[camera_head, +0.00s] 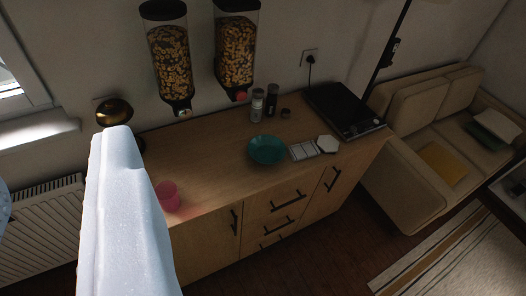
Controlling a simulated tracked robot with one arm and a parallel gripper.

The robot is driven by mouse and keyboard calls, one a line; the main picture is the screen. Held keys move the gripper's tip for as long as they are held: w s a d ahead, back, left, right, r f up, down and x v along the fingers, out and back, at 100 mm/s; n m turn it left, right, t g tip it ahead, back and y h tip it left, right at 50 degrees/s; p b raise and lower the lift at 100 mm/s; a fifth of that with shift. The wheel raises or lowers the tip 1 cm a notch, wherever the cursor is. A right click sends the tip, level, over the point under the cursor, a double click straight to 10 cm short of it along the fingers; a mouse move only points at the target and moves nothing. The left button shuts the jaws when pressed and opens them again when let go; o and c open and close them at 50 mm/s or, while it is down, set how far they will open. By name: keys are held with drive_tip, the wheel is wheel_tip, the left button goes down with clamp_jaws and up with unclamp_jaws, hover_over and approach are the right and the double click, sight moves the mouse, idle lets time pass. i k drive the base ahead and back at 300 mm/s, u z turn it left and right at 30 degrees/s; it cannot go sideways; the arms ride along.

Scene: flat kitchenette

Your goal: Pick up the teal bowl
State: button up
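The teal bowl (266,150) sits upright on the wooden counter (210,160), near its front edge and about the middle of its length. It looks empty, and nothing touches it from above. No gripper fingers can be made out in the view. A large white elongated part, which looks like mine, fills the left foreground and hides the counter's left end. It is well to the left of the bowl and apart from it in the picture.
A white divided dish (304,151) and a small white dish (327,144) stand just right of the bowl. A pink cup (167,196) is at the left front. Shakers (257,105) and a black hob (343,109) are behind. Two cereal dispensers (171,62) (236,50) hang above.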

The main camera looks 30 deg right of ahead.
sight(265, 149)
drive_tip(key=u, duration=0.05)
drive_tip(key=i, duration=1)
drive_tip(key=z, duration=0.1)
